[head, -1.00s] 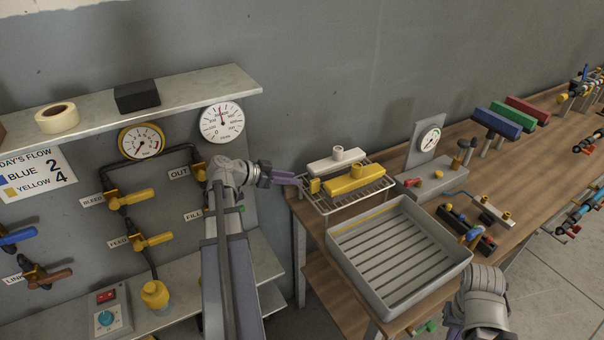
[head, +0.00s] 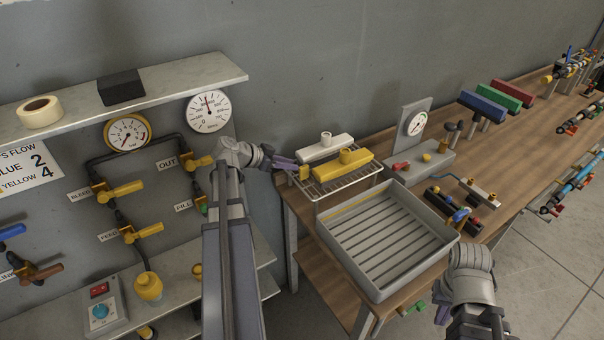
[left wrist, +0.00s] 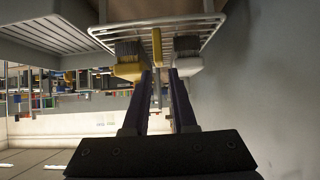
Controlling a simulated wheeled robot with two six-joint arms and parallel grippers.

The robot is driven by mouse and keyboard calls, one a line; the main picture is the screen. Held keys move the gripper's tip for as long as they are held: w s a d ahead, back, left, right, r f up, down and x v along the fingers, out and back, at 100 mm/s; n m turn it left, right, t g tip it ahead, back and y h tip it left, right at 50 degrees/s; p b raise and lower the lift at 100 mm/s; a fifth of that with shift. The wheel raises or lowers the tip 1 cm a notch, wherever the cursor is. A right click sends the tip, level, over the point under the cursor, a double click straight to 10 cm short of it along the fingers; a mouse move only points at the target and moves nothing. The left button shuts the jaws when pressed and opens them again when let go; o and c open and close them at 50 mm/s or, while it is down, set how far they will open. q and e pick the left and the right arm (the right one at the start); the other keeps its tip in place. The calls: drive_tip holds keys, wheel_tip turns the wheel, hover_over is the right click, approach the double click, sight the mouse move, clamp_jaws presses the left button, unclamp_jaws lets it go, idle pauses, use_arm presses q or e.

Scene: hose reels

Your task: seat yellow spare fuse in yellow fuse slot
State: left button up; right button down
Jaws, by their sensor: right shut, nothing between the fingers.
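My left gripper (head: 287,164) reaches the left end of a wire rack (head: 352,181). In the left wrist view the gripper (left wrist: 160,72) has a gap between its fingers. A small yellow piece (head: 303,172) is at the fingertips; in that wrist view a narrow yellow piece (left wrist: 157,46) lies in line with the gap, beyond the tips. I cannot tell whether it is the spare fuse. A dark block with small coloured parts (head: 440,199) lies on the bench; I cannot make out a yellow slot. My right gripper (head: 442,314) is shut and empty at the bottom, partly cut off.
A yellow block (head: 343,166) and a white block (head: 322,150) rest on the rack. A grey ribbed tray (head: 345,255) stands in front. A gauge stand (head: 416,133) is behind the bench's middle. A valve panel (head: 165,215) is at the left.

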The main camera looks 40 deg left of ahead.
sight(302, 167)
use_arm(q)
drive_tip(key=shift+w+d+f+b, duration=0.2)
drive_tip(key=shift+w+f+b, duration=0.1)
drive_tip(key=shift+w+f, duration=0.2)
drive_tip(key=shift+w+d+f, duration=0.1)
drive_tip(key=shift+w, duration=0.2)
drive_tip(key=shift+w+d+f+b, duration=0.15)
drive_tip(key=shift+w+f+b, duration=0.1)
drive_tip(key=shift+f+b, duration=0.15)
drive_tip(key=b+x, duration=0.2)
drive_tip(key=x, duration=0.1)
drive_tip(key=shift+w+d+f, duration=0.1)
drive_tip(key=shift+w+f, duration=0.05)
drive_tip(key=shift+f, duration=0.1)
drive_tip(key=shift+w+d+f+b, duration=0.1)
drive_tip(key=shift+w+d+b, duration=0.05)
drive_tip(key=shift+w+b, duration=0.15)
drive_tip(key=shift+c, duration=0.3)
clamp_jaws()
